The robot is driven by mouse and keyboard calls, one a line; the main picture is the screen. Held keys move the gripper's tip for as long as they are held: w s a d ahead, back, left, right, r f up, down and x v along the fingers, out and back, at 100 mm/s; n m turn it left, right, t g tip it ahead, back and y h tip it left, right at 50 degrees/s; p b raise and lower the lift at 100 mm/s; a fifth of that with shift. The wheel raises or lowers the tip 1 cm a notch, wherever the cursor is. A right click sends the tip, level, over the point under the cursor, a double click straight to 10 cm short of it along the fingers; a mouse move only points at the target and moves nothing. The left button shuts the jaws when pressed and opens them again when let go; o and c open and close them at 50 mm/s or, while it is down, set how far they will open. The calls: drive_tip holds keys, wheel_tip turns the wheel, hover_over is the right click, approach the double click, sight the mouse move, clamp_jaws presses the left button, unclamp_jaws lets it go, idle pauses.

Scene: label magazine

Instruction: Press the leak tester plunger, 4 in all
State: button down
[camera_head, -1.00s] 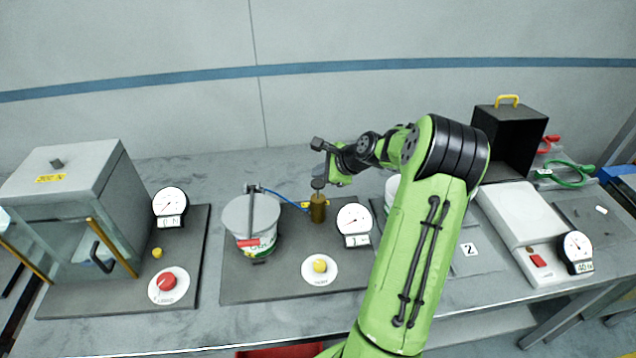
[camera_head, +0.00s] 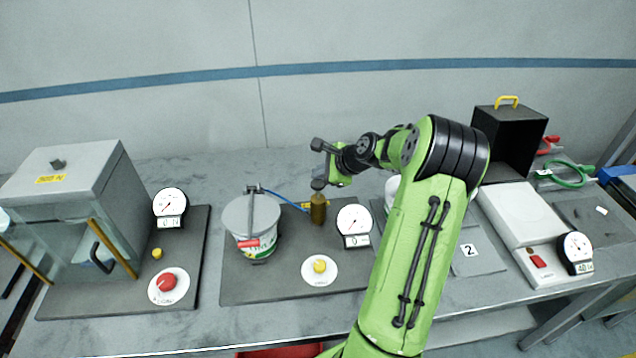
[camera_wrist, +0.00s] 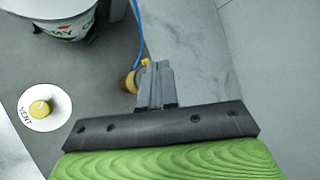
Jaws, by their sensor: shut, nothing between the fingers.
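The leak tester stands mid-bench, with a brass plunger cylinder (camera_head: 318,209) upright on its dark base plate (camera_head: 240,288). My gripper (camera_head: 318,184) is shut and empty, its fingertips pointing down directly over the cylinder's top. The plunger's knob is hidden at the fingertips, so I cannot tell whether they touch it. In the wrist view the shut fingers (camera_wrist: 155,82) partly cover the brass cylinder (camera_wrist: 130,82). A lidded white tub (camera_head: 250,228) is clamped left of it, with a blue hose. The tester's dial gauge (camera_head: 354,220) stands to the right; its small display seems to read 0.
A yellow vent button (camera_head: 319,265) sits in front of the cylinder. A grey press box (camera_head: 75,200) with a red button (camera_head: 168,282) stands left. A white scale-like unit (camera_head: 520,215) and a black box (camera_head: 510,140) stand right. My arm hides part of the bench.

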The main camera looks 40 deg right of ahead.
sight(321, 185)
drive_tip(key=shift+f, duration=0.1)
idle(0.5)
drive_tip(key=shift+f, duration=0.3)
drive_tip(key=shift+s+f+b, duration=0.1)
drive_tip(key=shift+f+b, duration=1.05)
drive_tip(key=shift+f, duration=0.8)
idle(1.3)
drive_tip(key=shift+r, duration=0.1)
drive_tip(key=shift+r+p, duration=2.2)
drive_tip(key=shift+r, duration=0.1)
wheel_tip(321, 185, up, 5)
drive_tip(key=p, duration=0.4)
drive_tip(key=shift+r+p, duration=0.15)
drive_tip(key=shift+p, duration=0.25)
drive_tip(key=shift+f, duration=0.2)
